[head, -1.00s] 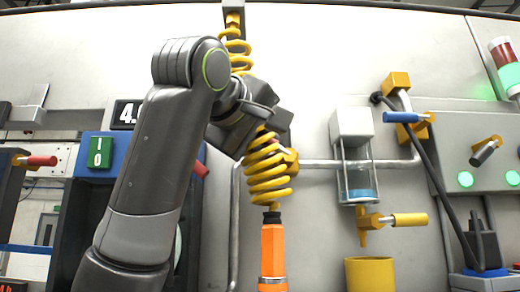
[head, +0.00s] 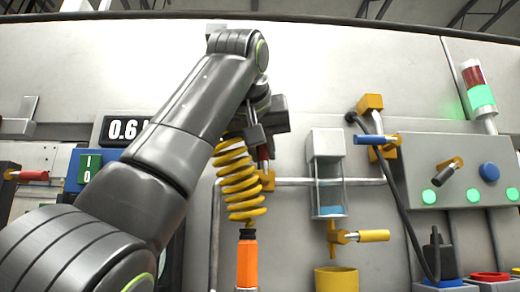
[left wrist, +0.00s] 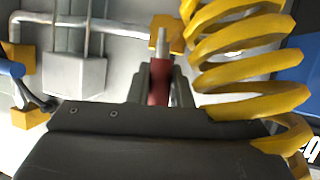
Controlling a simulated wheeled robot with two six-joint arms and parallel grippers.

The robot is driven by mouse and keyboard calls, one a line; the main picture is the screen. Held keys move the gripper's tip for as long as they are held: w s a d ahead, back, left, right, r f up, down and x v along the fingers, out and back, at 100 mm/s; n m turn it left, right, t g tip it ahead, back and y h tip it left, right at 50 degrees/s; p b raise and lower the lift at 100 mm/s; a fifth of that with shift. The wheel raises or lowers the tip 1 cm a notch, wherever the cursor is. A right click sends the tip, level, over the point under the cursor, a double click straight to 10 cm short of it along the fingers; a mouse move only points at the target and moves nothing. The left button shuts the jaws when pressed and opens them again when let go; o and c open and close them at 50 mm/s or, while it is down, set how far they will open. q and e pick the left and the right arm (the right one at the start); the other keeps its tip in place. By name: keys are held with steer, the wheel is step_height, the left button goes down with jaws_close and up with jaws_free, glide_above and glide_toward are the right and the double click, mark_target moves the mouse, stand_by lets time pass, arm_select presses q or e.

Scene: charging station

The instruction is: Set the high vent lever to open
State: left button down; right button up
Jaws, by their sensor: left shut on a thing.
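A lever with a red handle (head: 263,154) stands roughly upright above its yellow valve body (head: 268,180) on the pipe along the wall. My left gripper (head: 261,138) is shut on this red handle from above. In the left wrist view the red handle (left wrist: 158,88) sits between the fingers, and its metal stem runs to the yellow valve body (left wrist: 168,33). No label naming the lever is readable. A yellow coiled hose (head: 238,180) hangs close beside the gripper and partly hides the pipe. My right gripper is not in view.
A blue-handled lever (head: 376,139) and a glass cylinder with blue liquid (head: 329,198) are to the right. A yellow-handled valve (head: 372,236) is below, over a yellow container (head: 336,279). A display (head: 124,129) reads about 0.6. An orange tool (head: 247,262) hangs from the coil.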

arm_select(q)
steer(key=shift+d+f+m+y, duration=0.1)
steer(key=shift+d+m+y, duration=0.2)
steer(key=shift+m+y, duration=0.1)
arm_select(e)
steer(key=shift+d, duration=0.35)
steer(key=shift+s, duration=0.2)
arm_select(q)
steer(key=c, duration=1.3)
jaws_free()
steer(key=shift+d, duration=0.1)
steer(key=shift+s+r, duration=0.25)
steer(key=shift+s, duration=0.2)
steer(key=b+v, duration=0.1)
steer(key=v, duration=1.5)
steer(key=shift+s+r, duration=0.1)
steer(key=shift+r, duration=0.1)
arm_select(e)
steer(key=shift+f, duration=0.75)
